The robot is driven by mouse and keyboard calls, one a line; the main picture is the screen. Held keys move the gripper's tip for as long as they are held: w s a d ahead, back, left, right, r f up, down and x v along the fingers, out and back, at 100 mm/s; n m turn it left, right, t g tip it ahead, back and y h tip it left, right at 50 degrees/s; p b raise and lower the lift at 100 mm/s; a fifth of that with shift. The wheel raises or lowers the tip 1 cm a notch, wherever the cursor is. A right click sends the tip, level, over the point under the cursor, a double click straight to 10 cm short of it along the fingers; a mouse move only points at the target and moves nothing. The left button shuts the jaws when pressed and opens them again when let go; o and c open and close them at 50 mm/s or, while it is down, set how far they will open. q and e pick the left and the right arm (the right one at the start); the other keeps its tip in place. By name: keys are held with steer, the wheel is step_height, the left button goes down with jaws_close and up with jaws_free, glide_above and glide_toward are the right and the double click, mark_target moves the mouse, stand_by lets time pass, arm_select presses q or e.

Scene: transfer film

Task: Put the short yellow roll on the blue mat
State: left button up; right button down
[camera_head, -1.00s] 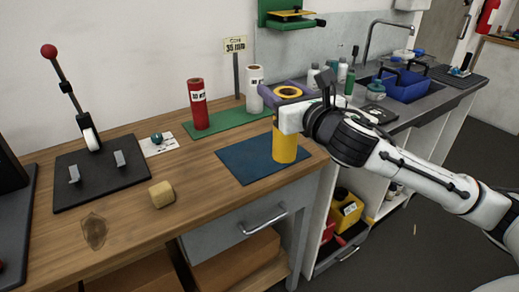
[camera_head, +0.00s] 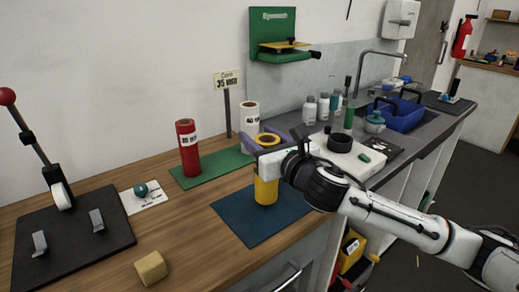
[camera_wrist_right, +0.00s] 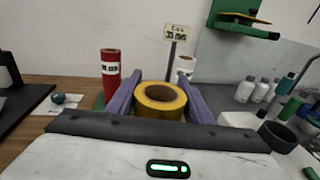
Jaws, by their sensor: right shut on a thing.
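The short yellow roll (camera_head: 265,190) stands upright at the blue mat (camera_head: 237,218), over its back right part. I cannot tell whether its base touches the mat. My right gripper (camera_head: 268,143) is shut on the roll near its top, with a purple finger on each side. In the right wrist view the roll (camera_wrist_right: 160,100) shows its open core from above, between the purple fingers. My left gripper is in neither view.
A red roll (camera_head: 187,148) and a white roll (camera_head: 249,122) stand on a green mat (camera_head: 205,172) behind. A "Core 35 mm" sign (camera_head: 228,82) stands at the back. A wooden block (camera_head: 151,268) and a lever device on a dark plate (camera_head: 75,245) are at left.

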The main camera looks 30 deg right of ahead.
step_height(320, 180, down, 2)
steer(key=shift+f, duration=0.15)
steer(key=c, duration=0.9)
jaws_free()
steer(key=shift+f, duration=0.15)
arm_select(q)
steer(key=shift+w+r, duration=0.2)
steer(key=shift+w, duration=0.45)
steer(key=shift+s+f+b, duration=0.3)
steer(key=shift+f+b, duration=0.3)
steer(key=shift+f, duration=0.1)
arm_select(e)
steer(key=s+a, duration=0.1)
steer(key=s, duration=1.1)
steer(key=shift+r, duration=0.45)
